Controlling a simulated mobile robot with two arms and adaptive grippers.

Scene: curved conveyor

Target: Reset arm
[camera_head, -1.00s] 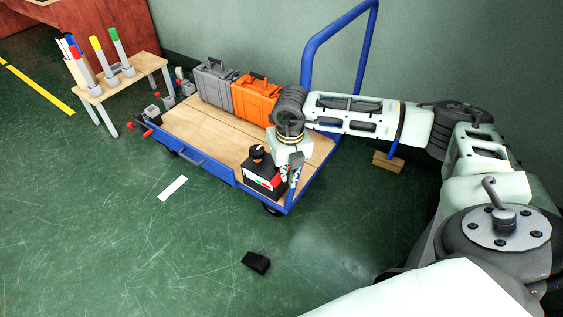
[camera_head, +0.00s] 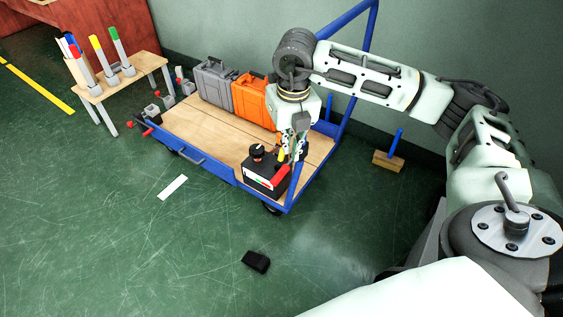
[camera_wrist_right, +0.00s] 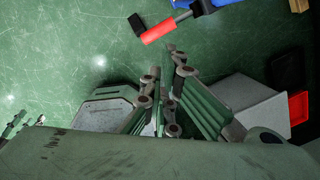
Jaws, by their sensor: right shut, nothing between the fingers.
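My right arm reaches in from the right in the head view. Its right gripper (camera_head: 291,153) hangs pointing down above the back right part of a black box (camera_head: 262,174) with a round knob, a white label and a red part. The box sits at the near right corner of the cart. In the right wrist view the fingers (camera_wrist_right: 165,103) are closed together with nothing between them. I cannot tell whether they touch the box. My left gripper is not in view.
The blue-framed cart (camera_head: 196,123) has a wooden deck carrying a grey case (camera_head: 213,80) and an orange case (camera_head: 249,101). A small table (camera_head: 139,68) with coloured tubes stands at left. A black block (camera_head: 256,261) lies on the open green floor in front.

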